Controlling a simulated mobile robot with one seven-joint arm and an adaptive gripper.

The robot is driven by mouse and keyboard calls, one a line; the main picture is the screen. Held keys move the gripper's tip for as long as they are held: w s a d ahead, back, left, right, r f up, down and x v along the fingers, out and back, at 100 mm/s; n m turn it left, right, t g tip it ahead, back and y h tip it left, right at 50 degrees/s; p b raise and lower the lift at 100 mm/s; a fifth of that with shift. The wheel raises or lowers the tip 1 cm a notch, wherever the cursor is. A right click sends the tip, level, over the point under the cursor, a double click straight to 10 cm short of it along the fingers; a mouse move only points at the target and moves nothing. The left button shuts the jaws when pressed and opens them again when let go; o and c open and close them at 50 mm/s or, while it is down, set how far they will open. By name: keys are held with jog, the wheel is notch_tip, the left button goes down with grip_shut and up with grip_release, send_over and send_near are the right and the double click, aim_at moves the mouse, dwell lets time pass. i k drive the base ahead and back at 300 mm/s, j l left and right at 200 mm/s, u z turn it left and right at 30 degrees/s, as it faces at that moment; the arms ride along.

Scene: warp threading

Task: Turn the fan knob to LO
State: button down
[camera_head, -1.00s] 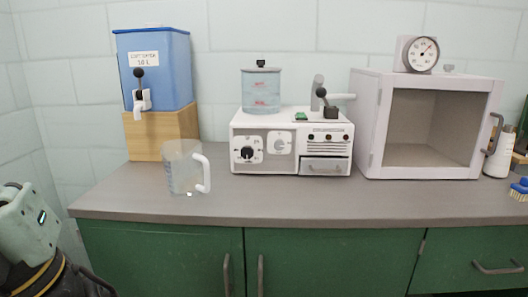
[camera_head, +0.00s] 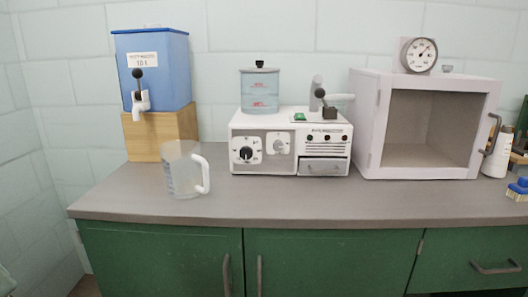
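A white machine (camera_head: 313,166) stands on the counter in the middle of the head view. Its front has a large black knob (camera_head: 246,154) on a white dial at the left and a paler dial (camera_head: 280,141) beside it. My gripper is not in view.
A clear jug (camera_head: 182,172) stands front left of the machine. A blue water tank (camera_head: 155,75) sits on a wooden block (camera_head: 160,140) behind it. The counter (camera_head: 290,203) before the machine is clear.

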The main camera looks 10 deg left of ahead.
aim_at(278, 146)
jog(key=i+j+z, duration=0.1)
jog(key=j+z, duration=0.6)
jog(key=j, duration=0.15)
jog(key=j+z, duration=0.3)
jog(key=j, duration=0.15)
